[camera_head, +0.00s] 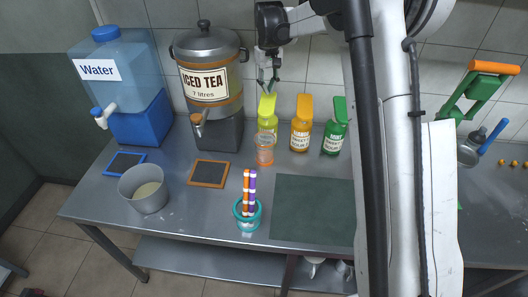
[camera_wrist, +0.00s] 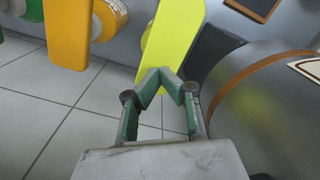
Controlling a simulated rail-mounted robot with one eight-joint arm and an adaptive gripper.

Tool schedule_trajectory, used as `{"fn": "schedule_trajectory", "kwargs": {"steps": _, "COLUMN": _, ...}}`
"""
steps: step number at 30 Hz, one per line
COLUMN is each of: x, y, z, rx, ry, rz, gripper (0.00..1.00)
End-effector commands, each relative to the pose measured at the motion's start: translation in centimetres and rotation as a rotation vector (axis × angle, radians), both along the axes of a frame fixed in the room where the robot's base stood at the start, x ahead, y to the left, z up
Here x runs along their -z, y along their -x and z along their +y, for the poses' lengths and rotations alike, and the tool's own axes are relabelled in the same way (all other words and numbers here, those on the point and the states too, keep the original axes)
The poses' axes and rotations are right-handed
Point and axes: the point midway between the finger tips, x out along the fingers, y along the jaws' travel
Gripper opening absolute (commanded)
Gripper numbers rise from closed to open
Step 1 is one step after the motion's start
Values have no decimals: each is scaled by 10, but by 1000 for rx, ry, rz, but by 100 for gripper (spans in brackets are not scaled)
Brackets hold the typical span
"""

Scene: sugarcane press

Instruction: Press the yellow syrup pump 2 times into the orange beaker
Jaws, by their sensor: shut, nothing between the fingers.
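The yellow syrup pump (camera_head: 267,118) stands at the back of the counter, beside the iced tea dispenser. Its yellow head (camera_wrist: 172,45) shows in the wrist view just beyond my fingertips. The orange beaker (camera_head: 264,151) stands directly in front of the yellow pump; it is a translucent orange cup. My gripper (camera_head: 267,86) is above the yellow pump's head, pointing down, with its fingertips (camera_wrist: 160,72) together and nothing between them. In the head view I cannot tell whether the fingertips touch the pump head.
An orange pump (camera_head: 301,136) and a green pump (camera_head: 335,138) stand to the right. The iced tea dispenser (camera_head: 208,85) is close on the left, with a water dispenser (camera_head: 120,95) beyond. A teal cup (camera_head: 247,222) holding striped sticks and a dark green mat (camera_head: 305,210) lie in front.

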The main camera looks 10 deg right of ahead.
Motion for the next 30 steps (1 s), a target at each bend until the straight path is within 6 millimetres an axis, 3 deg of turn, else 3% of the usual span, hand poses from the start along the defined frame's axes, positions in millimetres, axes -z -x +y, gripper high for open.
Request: {"fn": "schedule_trajectory", "kwargs": {"steps": 30, "x": 29, "y": 0, "z": 0, "rx": 0, "ry": 0, "rz": 0, "gripper": 0}}
